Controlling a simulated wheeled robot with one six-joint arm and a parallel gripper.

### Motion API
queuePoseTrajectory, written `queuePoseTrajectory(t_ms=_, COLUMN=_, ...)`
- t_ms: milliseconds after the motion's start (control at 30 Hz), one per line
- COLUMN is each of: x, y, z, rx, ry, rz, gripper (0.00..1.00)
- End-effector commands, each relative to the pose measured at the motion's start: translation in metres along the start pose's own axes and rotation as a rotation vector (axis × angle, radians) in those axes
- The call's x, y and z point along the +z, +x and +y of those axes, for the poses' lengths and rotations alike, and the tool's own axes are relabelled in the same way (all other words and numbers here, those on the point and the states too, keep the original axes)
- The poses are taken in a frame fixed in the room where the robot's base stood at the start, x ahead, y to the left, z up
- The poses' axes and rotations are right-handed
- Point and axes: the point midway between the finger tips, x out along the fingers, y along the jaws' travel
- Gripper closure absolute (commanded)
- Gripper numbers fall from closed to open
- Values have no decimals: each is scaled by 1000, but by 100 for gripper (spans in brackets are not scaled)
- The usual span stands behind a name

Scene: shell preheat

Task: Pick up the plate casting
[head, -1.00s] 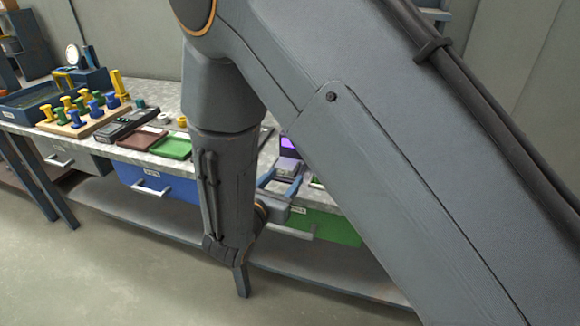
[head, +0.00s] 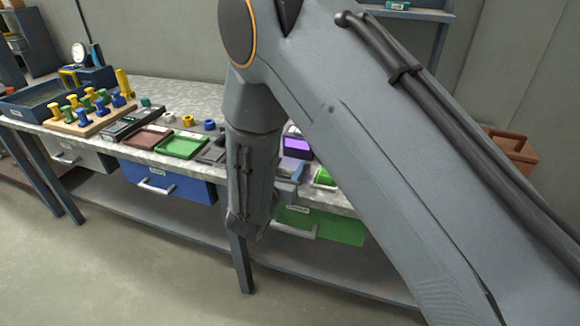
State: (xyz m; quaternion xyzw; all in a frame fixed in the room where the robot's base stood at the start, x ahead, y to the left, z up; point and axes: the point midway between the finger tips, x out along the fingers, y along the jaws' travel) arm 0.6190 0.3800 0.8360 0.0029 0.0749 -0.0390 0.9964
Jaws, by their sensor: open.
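I cannot make out a plate casting for certain. A dark grey flat piece (head: 212,152) lies on the bench beside the green tray, partly covered by my arm. My gripper (head: 292,184) shows only as a small part past the right side of my forearm, low over the bench's front edge near the purple-screened device. It is open, and I see nothing held. My arm hides much of the bench behind it.
The bench (head: 180,92) carries a peg board (head: 82,122), a brown tray (head: 147,138), a green tray (head: 181,145) and a purple screen (head: 298,144). Blue (head: 165,183) and green (head: 325,225) drawers hang below. A brown box (head: 510,150) stands at right.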

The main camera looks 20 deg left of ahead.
Motion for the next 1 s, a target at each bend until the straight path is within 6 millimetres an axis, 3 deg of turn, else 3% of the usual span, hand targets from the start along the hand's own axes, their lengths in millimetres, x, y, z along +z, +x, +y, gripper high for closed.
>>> queuePoseTrajectory(t_ms=33, x=0, y=0, z=0, rx=0, ry=0, rz=0, gripper=48)
queuePoseTrajectory(t_ms=233, x=0, y=0, z=0, rx=0, ry=0, rz=0, gripper=82)
queuePoseTrajectory(t_ms=667, x=10, y=-1, z=1, rx=0, ry=2, rz=-2, gripper=82)
queuePoseTrajectory(t_ms=1000, x=61, y=-9, z=0, rx=0, ry=4, rz=-3, gripper=82)
